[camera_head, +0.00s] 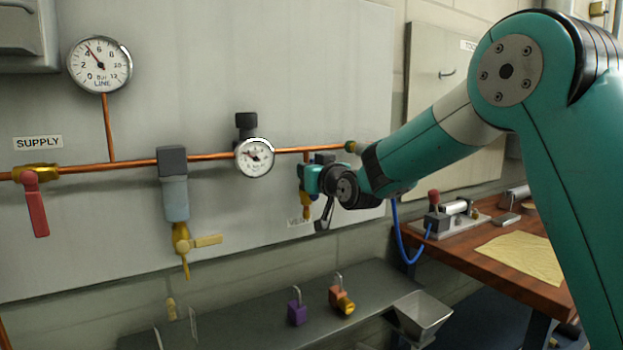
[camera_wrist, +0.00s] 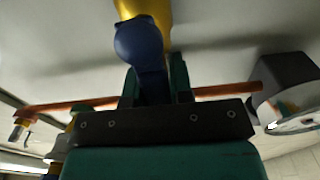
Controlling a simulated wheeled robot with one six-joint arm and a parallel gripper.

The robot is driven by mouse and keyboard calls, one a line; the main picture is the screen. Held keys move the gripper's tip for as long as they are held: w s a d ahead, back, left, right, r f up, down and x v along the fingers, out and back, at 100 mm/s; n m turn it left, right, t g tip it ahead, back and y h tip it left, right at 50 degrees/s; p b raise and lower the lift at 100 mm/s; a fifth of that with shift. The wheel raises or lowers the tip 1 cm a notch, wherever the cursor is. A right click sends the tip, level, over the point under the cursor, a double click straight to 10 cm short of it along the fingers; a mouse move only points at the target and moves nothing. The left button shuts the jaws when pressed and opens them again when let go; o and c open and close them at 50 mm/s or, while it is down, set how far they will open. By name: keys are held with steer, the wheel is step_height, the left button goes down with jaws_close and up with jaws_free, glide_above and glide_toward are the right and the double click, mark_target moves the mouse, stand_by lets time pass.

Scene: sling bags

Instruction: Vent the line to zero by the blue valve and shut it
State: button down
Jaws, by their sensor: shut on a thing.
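The blue valve's handle (camera_wrist: 151,78) shows in the wrist view, hanging from a round blue hub on a brass body (camera_wrist: 150,10). My gripper (camera_wrist: 155,76) has one finger on each side of the handle and is shut on it. In the head view my gripper (camera_head: 312,178) is at the vent branch at the right end of the copper line, and it hides most of the blue valve. A brass outlet (camera_head: 306,208) shows below it. The line gauge (camera_head: 99,65) has its needle up and left, around 4 to 5 bar.
The red supply handle (camera_head: 36,210) hangs down, across the pipe. A smaller gauge (camera_head: 254,157) and a filter with a yellow drain handle (camera_head: 208,241) sit on the line. A shelf below holds purple (camera_head: 297,311) and orange (camera_head: 341,300) padlocks. A wooden bench (camera_head: 505,268) stands right.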

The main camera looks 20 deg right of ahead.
stand_by(0.5)
steer(key=c, duration=1)
jaws_free()
steer(key=b+v, duration=0.3)
steer(key=v, duration=1.4)
steer(key=shift+s, duration=0.25)
